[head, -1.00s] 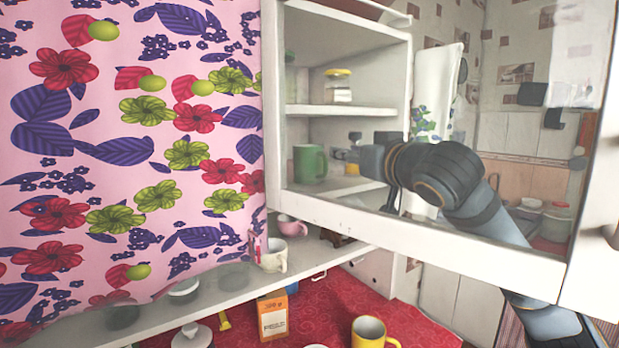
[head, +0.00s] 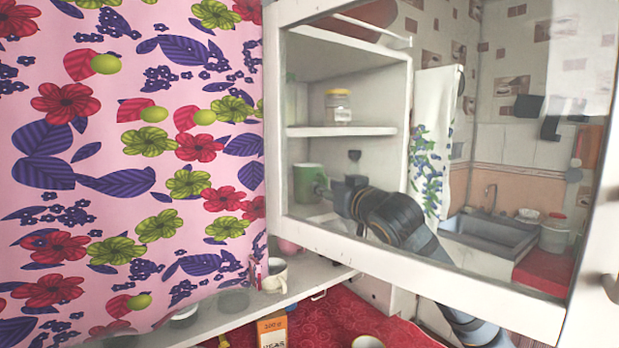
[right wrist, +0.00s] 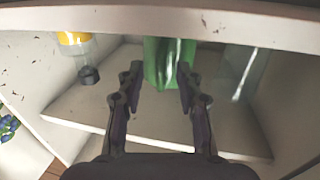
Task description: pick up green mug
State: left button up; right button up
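The green mug (head: 306,183) stands on the lower shelf of the white cupboard (head: 340,131), towards its left side. In the right wrist view the mug (right wrist: 168,62) is straight ahead, its upper part cut off by a shelf edge. My right gripper (head: 324,189) reaches in from the right at mug height and overlaps the mug's right side in the head view. In the right wrist view its two fingers (right wrist: 157,78) are apart, with the mug's near side between and just beyond the tips. I cannot tell whether they touch it. My left gripper is not in view.
A jar with a yellow lid (head: 338,106) stands on the shelf above. A white frame (head: 430,258) crosses in front of my right arm. A white mug (head: 274,275) and an orange box (head: 272,331) are below. A floral curtain (head: 130,170) fills the left.

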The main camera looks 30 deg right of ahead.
jog(key=shift+s, duration=0.1)
jog(key=shift+c, duration=0.7)
grip_shut()
jog(key=shift+r, duration=0.15)
